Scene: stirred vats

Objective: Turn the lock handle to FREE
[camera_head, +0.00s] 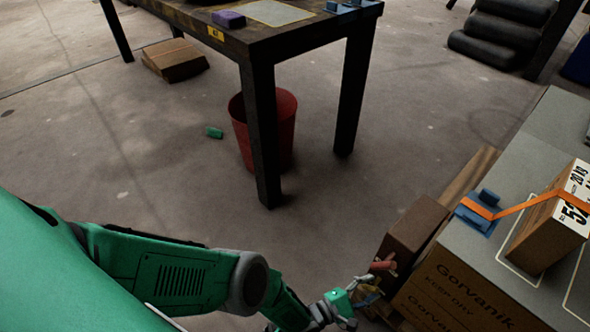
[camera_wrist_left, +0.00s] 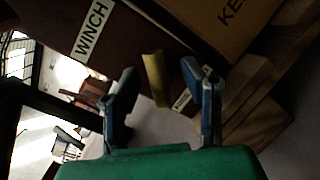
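The brown winch box (camera_head: 410,232) stands at the lower right against the large carton. In the left wrist view its side (camera_wrist_left: 52,22) carries a "WINCH" label (camera_wrist_left: 90,32). A yellow bar-shaped handle (camera_wrist_left: 155,80) shows between the fingers of my left gripper (camera_wrist_left: 160,70), which is open; I cannot tell whether they touch it. A small label (camera_wrist_left: 182,100) beside it is partly covered by a finger and unreadable. In the head view my left gripper (camera_head: 365,290) is close to the box, below a red grip (camera_head: 383,265). My right gripper is not in view.
A "Gorvanik" carton (camera_head: 470,290) bears a grey top with a blue buckle (camera_head: 478,212), an orange strap (camera_head: 510,209) and a smaller carton (camera_head: 545,235). A dark table (camera_head: 258,130) and red bin (camera_head: 287,120) stand farther off. The floor between is mostly clear.

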